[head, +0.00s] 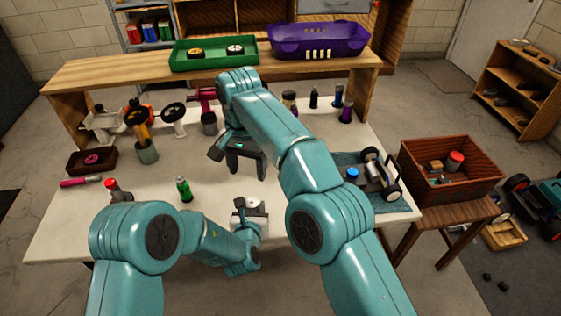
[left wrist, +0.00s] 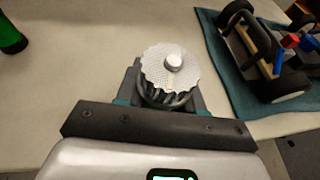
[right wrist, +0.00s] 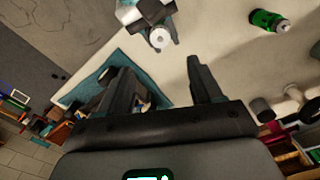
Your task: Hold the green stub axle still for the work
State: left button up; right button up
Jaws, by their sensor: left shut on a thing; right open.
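My left gripper (left wrist: 165,95) is shut on a silver round part (left wrist: 170,72) with a knurled rim and a small central stud, low at the table's near edge. The part also shows in the right wrist view (right wrist: 159,38) and small in the head view (head: 254,203). My right gripper (head: 247,160) is open and empty above the table.
A car chassis (head: 376,176) lies on a teal mat (head: 390,207) at the right. Wheels and stands fill the back left. A green tray (head: 184,63) and purple basket (head: 318,43) sit on the rear shelf. A wooden crate (head: 449,165) stands right of the table.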

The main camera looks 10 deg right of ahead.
aim_at(252, 201)
jog(key=shift+m, duration=0.3)
notch_tip(252, 201, down, 12)
jog(key=shift+r, duration=0.1)
jog(key=n, duration=0.2)
jog(key=shift+n, duration=0.4)
notch_tip(252, 201, up, 12)
jog(key=w+d+f+m, duration=0.1)
jog(key=d+m, duration=0.2)
jog(key=d, duration=0.5)
jog(key=shift+m+g+y, duration=0.3)
jog(key=shift+g, duration=0.1)
jog(key=shift+a, duration=0.1)
